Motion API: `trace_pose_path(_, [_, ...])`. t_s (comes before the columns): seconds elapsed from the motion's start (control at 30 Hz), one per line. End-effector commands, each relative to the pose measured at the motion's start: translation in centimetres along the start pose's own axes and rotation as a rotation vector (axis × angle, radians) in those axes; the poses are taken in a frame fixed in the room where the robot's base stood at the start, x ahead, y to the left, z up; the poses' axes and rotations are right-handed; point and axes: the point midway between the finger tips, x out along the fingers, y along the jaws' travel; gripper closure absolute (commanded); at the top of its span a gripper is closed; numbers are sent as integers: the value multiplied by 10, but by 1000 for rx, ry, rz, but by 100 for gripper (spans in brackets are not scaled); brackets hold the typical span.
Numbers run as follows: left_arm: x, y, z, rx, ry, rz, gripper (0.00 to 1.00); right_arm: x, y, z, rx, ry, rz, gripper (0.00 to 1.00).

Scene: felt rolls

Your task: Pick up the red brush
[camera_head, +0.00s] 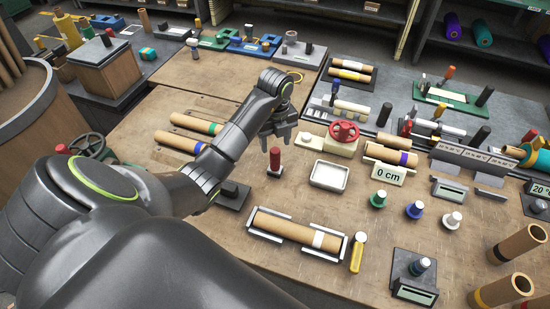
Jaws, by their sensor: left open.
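The red brush (275,159) looks like an upright red cylinder with a dark lower end, standing on the wooden table (225,265) near the middle of the view. My left gripper (277,146) points down just above and behind it in the picture. Its two fingers are apart, with nothing seen between them. I cannot tell whether the fingertips overlap the brush's top in depth. My right gripper does not show.
A felt roll in a cradle (285,229) lies in front. Rolls with green (198,124) and blue (181,142) bands lie left. Several coloured knobs stand right.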

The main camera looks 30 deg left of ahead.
Motion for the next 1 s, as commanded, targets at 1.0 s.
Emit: trace_pose_path(1.0, [83, 0, 3, 0, 0, 0, 46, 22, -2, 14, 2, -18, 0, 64])
